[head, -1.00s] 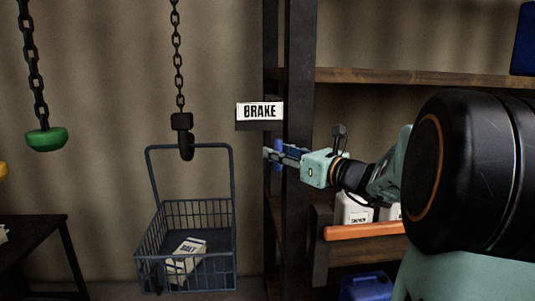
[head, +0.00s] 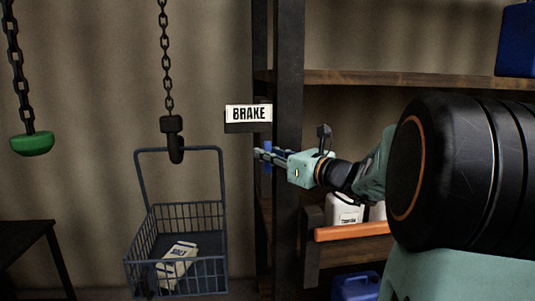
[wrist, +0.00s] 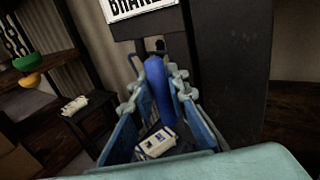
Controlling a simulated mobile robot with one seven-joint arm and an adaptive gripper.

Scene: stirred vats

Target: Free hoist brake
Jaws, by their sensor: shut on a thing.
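The brake's white sign reading BRAKE (head: 248,113) is fixed at the dark shelf post, and it shows cut off at the top of the wrist view (wrist: 140,7). My gripper (head: 262,156) is just below the sign, at the left of the post. In the wrist view its fingers (wrist: 154,92) are on either side of a blue upright handle (wrist: 157,82), closed on it. The handle's lower end and its mount are partly hidden. A wire basket (head: 178,262) hangs by its hook (head: 174,140) and chain (head: 165,60), left of my gripper, with a white labelled packet (head: 177,264) inside.
A green knob on a chain (head: 32,143) hangs at the far left above a dark table (head: 25,236). Right of the post are wooden shelves (head: 400,78), white jugs (head: 345,208), an orange bar (head: 365,231) and a blue container (head: 355,287).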

